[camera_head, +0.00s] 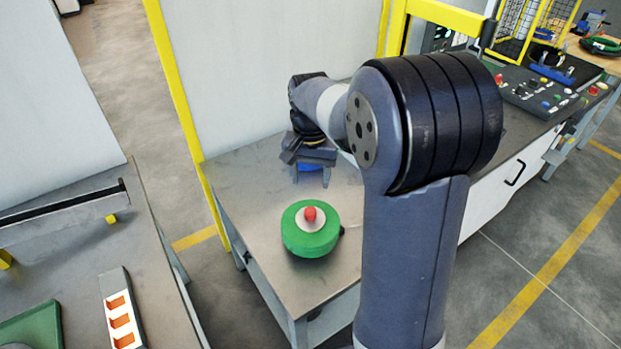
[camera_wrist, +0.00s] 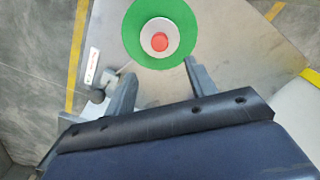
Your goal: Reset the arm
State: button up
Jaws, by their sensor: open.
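My gripper (camera_head: 311,163) is above the back part of a grey metal table (camera_head: 245,185). Its two fingers are apart in the wrist view (camera_wrist: 157,86), with nothing held between them. A blue thing (camera_head: 310,167) shows beneath my gripper, mostly hidden.
A control panel (camera_head: 545,95) with several buttons stands at the right, beside a yellow-framed cage (camera_head: 527,28). A pale wall panel (camera_head: 270,70) rises behind the table. At the left is another workbench (camera_head: 75,262) with a white holder (camera_head: 121,310) with orange slots.

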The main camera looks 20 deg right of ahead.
aim_at(311, 210)
notch_tip(311, 210, down, 11)
jog(key=shift+r, duration=0.2)
jog(key=shift+r+p, duration=0.45)
jog(key=shift+r, duration=0.05)
jog(key=shift+f, duration=0.1)
